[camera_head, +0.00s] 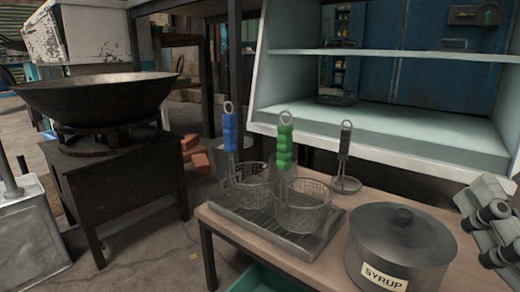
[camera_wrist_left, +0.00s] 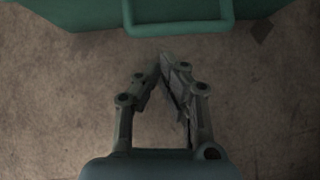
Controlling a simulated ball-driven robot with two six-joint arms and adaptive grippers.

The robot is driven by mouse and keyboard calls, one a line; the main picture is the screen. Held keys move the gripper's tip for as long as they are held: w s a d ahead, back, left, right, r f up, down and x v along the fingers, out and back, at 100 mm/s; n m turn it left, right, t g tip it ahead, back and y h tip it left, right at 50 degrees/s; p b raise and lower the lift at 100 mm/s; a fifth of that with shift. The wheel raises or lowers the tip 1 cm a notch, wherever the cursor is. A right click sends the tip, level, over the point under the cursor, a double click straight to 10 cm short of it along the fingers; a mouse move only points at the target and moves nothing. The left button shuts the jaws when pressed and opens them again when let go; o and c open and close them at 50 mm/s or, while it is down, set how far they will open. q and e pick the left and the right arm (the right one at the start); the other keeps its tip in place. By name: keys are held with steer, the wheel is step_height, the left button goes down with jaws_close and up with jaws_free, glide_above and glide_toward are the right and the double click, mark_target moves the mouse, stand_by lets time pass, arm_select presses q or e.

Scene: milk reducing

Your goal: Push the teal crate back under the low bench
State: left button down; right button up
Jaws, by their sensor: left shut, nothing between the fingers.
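The teal crate (camera_head: 262,281) shows only as a strip at the bottom of the head view, below the front edge of the low bench (camera_head: 215,214); the rest is hidden or out of frame. In the left wrist view the crate's wall (camera_wrist_left: 75,12) spans the top, with its loop handle (camera_wrist_left: 185,27) in the middle. My left gripper (camera_wrist_left: 163,62) is shut and empty, its tips pointing at the crate just short of the handle in the picture. Whether they touch is unclear. My right gripper (camera_head: 490,225) shows partly at the right edge, beside the pot; its fingertips are not clear.
On the bench stand a lidded pot (camera_head: 402,245) labelled SYRUP and wire baskets (camera_head: 302,207) on a drip tray (camera_head: 318,243). A wok (camera_head: 95,95) on a dark stand is at left. Bare floor (camera_head: 150,245) lies between stand and bench.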

arm_select(q)
steer(key=shift+a, duration=0.1)
stand_by(0.4)
steer(key=s+a+r+p, duration=0.2)
steer(key=s+a, duration=0.4)
steer(key=s, duration=0.1)
steer(key=shift+s+a, duration=0.25)
